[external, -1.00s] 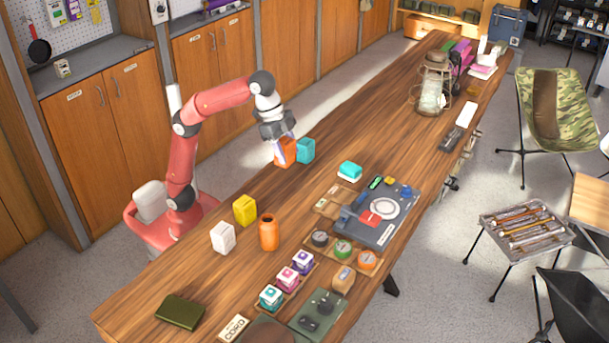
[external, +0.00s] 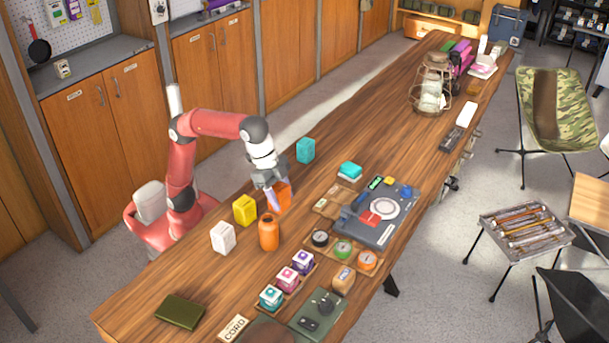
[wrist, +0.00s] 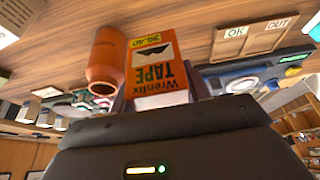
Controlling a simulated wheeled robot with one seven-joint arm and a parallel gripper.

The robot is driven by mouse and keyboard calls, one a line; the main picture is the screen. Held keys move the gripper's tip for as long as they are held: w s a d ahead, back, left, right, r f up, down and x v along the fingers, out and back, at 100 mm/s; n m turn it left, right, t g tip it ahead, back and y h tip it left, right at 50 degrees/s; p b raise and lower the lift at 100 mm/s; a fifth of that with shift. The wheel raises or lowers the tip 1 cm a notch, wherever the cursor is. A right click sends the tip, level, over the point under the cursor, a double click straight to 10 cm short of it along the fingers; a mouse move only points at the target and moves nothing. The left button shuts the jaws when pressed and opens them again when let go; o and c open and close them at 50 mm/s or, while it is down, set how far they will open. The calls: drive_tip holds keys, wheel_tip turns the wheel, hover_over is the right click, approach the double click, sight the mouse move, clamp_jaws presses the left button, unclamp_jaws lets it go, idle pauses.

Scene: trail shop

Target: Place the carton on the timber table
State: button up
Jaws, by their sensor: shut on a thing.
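My gripper (external: 274,192) is shut on an orange carton (external: 285,195), which hangs over or rests on the timber table (external: 212,288); I cannot tell whether there is a gap below it. In the wrist view the carton (wrist: 158,66) is held between the fingers, its printed "Wrenfix TAPE" face upside down. The fingertips are mostly hidden behind the carton and the gripper body.
An orange bottle (external: 268,234) stands close in front of the carton. A yellow box (external: 245,209) and a white box (external: 222,238) stand left of it. A teal box (external: 305,150) is behind it. A grey station (external: 378,215) lies right. Bare wood surrounds the green pouch (external: 180,311).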

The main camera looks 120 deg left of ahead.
wheel_tip(320, 180, down, 7)
drive_tip(key=shift+b, duration=0.75)
drive_tip(key=shift+f, duration=0.2)
drive_tip(key=o, duration=0.8)
drive_tip(key=p+v, duration=0.2)
drive_tip(key=v, duration=0.9)
drive_tip(key=shift+r, duration=0.4)
drive_tip(key=o, duration=0.4)
drive_tip(key=shift+s+r, duration=0.2)
drive_tip(key=shift+r, duration=0.1)
drive_tip(key=shift+c, duration=0.2)
